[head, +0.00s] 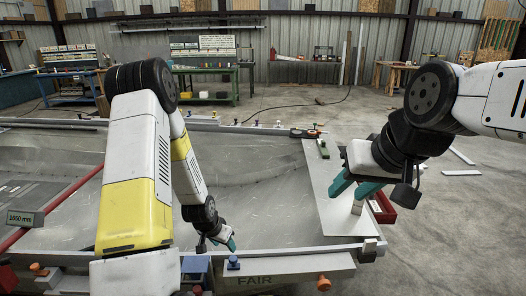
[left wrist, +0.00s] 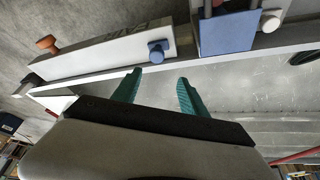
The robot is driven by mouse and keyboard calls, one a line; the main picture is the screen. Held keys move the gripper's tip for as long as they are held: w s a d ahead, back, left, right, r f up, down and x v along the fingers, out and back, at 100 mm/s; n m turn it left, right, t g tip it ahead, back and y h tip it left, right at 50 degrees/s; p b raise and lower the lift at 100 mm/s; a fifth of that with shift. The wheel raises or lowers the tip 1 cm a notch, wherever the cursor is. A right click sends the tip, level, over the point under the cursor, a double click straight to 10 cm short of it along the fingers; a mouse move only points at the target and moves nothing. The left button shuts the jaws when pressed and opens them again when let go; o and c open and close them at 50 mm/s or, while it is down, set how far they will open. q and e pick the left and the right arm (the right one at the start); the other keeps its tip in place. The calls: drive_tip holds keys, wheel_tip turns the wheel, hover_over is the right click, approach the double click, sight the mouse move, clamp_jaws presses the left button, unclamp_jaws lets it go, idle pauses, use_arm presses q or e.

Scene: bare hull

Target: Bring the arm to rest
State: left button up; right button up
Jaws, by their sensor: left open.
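My left arm reaches down from the left in the head view, over the grey hull (head: 265,185). Its gripper (head: 229,241) hangs low near the hull's front rail. In the left wrist view the teal fingers of my left gripper (left wrist: 159,76) are spread with nothing between them, close to the rail. My right arm comes in from the right. Its gripper (head: 354,188) is over the grey panel at the hull's right end, fingers apart, close to a small pale block (head: 357,207). I cannot tell whether it touches the block.
The front rail carries a board marked FAIR (head: 255,281), a blue knob (head: 233,262) and an orange knob (head: 323,283). A red bin (head: 382,208) stands beside the right panel. A red bar (head: 60,205) crosses the hull at left. The floor at right is mostly clear.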

use_arm(q)
drive_tip(key=s+r+n+t, duration=0.1)
drive_tip(key=s+r, duration=0.1)
drive_tip(key=r, duration=1)
drive_tip(key=s+r+n, duration=0.1)
drive_tip(key=s+r, duration=0.1)
drive_tip(key=r, duration=1.1)
drive_tip(key=s+d+r+n+t, duration=0.1)
drive_tip(key=s+d+r, duration=0.1)
drive_tip(key=s+r, duration=1.2)
drive_tip(key=s, duration=0.3)
drive_tip(key=shift+s+d+n+h, duration=0.2)
drive_tip(key=shift+d+n+h, duration=0.1)
drive_tip(key=shift+d+n, duration=0.1)
